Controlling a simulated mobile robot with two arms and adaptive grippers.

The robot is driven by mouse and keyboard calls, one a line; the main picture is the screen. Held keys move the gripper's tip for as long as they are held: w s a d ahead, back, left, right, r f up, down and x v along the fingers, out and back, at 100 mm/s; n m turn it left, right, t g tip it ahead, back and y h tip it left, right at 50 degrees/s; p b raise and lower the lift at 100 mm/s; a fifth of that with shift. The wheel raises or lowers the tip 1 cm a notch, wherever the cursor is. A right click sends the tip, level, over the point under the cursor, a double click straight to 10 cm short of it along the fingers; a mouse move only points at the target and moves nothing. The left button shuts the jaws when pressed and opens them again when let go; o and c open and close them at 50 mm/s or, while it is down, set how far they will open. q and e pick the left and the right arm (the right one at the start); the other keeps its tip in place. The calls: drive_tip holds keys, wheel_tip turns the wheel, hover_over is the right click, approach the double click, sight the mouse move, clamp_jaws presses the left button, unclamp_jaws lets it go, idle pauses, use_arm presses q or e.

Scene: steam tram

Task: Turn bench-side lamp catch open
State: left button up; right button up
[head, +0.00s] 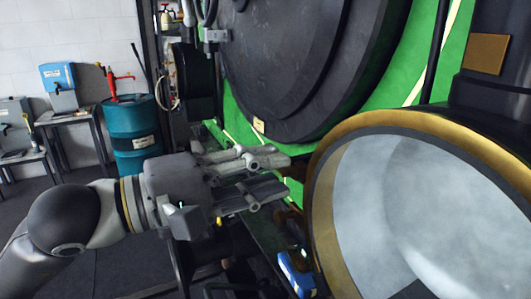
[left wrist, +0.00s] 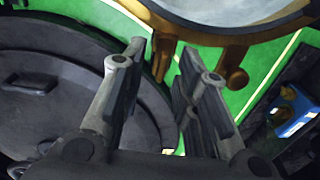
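The large round lamp (head: 420,205) with a brass rim (head: 335,150) fills the right of the head view. Its rim (left wrist: 190,30) crosses the top of the left wrist view. Two brass fittings hang from that rim: one (left wrist: 163,58) appears between my fingertips, the other (left wrist: 236,72) lies right of them. I cannot tell for sure which is the catch, nor its turn. My left gripper (head: 284,173) is open, just left of the lamp rim. Its fingers (left wrist: 162,52) are apart in the left wrist view, with no visible grip. My right gripper is not in view.
A dark round smokebox door (head: 290,60) on a green front (head: 400,60) stands behind the gripper. A blue-and-white object (head: 297,275) sits below the lamp. A teal drum (head: 132,135) and small tables (head: 70,117) stand at the left, with open floor before them.

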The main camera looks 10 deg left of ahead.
use_arm(q)
drive_tip(key=shift+w+d, duration=0.1)
drive_tip(key=shift+d, duration=0.1)
clamp_jaws()
idle(0.3)
